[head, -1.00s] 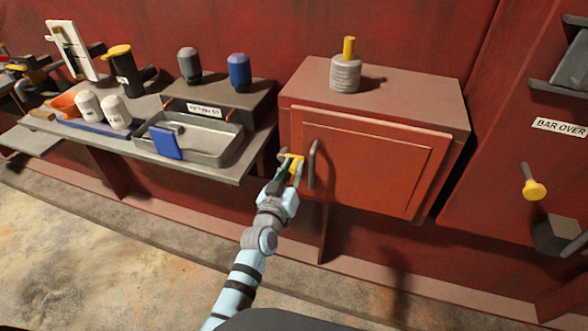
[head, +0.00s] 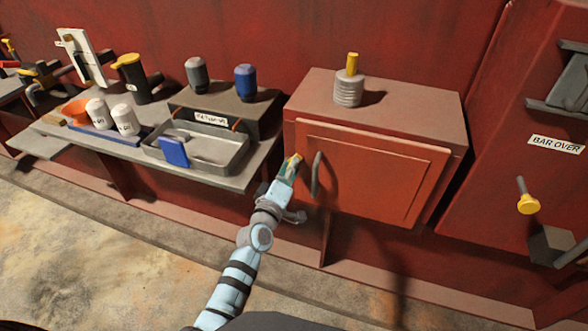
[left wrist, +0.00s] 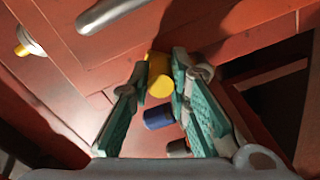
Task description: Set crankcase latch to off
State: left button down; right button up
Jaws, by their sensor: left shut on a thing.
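The crankcase latch is a small yellow handle (head: 295,158) at the left edge of the red cabinet door (head: 370,170). My left gripper (head: 291,167) is at the latch, left of the door's grey pull handle (head: 316,174). In the left wrist view the latch's yellow end (left wrist: 159,76) sits between the fingertips of my left gripper (left wrist: 162,64), which is shut on it. The fingers hide much of the latch, and I cannot read any off mark. My right gripper is not in view.
A shelf at the left holds a grey tray (head: 232,168), a blue block (head: 173,152), white canisters and an orange bowl. A grey and a blue bottle (head: 245,82) stand behind the tray. A yellow knob (head: 528,204) is at the right.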

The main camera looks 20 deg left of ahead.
pick_arm(q)
jog(key=shift+w+a+r+n+p, duration=0.15)
jog(key=shift+a+n, duration=0.3)
jog(key=shift+n, duration=0.7)
jog(key=shift+s+a+r+n+p, duration=0.1)
jog(key=shift+a+r+n+p, duration=0.25)
jog(key=shift+n, duration=0.85)
jog(key=shift+w+a+r+n, duration=0.1)
jog(key=shift+a+n, duration=0.45)
jog(key=shift+n, duration=0.6)
jog(key=c, duration=1.8)
grip_release()
jog(key=shift+f, duration=0.15)
